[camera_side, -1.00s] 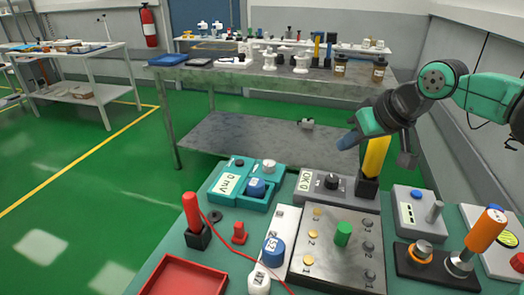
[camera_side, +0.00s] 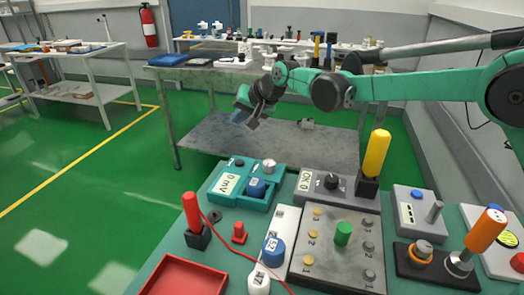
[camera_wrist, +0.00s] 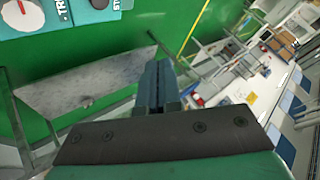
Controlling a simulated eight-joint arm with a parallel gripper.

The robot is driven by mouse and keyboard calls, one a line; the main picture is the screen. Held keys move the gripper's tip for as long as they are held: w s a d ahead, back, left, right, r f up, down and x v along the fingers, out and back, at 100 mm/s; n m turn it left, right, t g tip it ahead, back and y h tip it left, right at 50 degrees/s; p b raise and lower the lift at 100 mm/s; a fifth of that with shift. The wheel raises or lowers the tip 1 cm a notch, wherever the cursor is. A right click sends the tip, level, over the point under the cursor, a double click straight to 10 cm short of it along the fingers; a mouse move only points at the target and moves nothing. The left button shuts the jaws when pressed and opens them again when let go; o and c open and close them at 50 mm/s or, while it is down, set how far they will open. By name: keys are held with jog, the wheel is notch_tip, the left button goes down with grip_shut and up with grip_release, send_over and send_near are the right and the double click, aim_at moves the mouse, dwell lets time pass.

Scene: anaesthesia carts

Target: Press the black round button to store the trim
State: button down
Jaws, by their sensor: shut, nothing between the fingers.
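The teal box (camera_side: 228,200) stands at the back left of the green bench and carries a "0 mV" display. A small black round button (camera_side: 239,163) sits at its back edge, beside a pale knob (camera_side: 269,166). In the wrist view, part of the teal box (camera_wrist: 78,14) shows at the upper left.
A blue knob (camera_side: 255,187) rises from the teal box. A grey box with a black knob (camera_side: 332,181) and a yellow handle (camera_side: 377,153) stand to the right. A red post (camera_side: 192,212) and red tray (camera_side: 185,278) stand in front. Open air surrounds my gripper.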

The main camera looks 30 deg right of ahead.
aim_at(241, 163)
jog(key=shift+w+f, duration=0.1)
dwell(0.3)
jog(key=shift+f, duration=4.4)
jog(key=shift+f, duration=0.1)
jog(key=shift+f, duration=0.3)
jog(key=shift+f, duration=0.35)
jog(key=shift+r, duration=0.8)
jog(key=shift+r, duration=2.5)
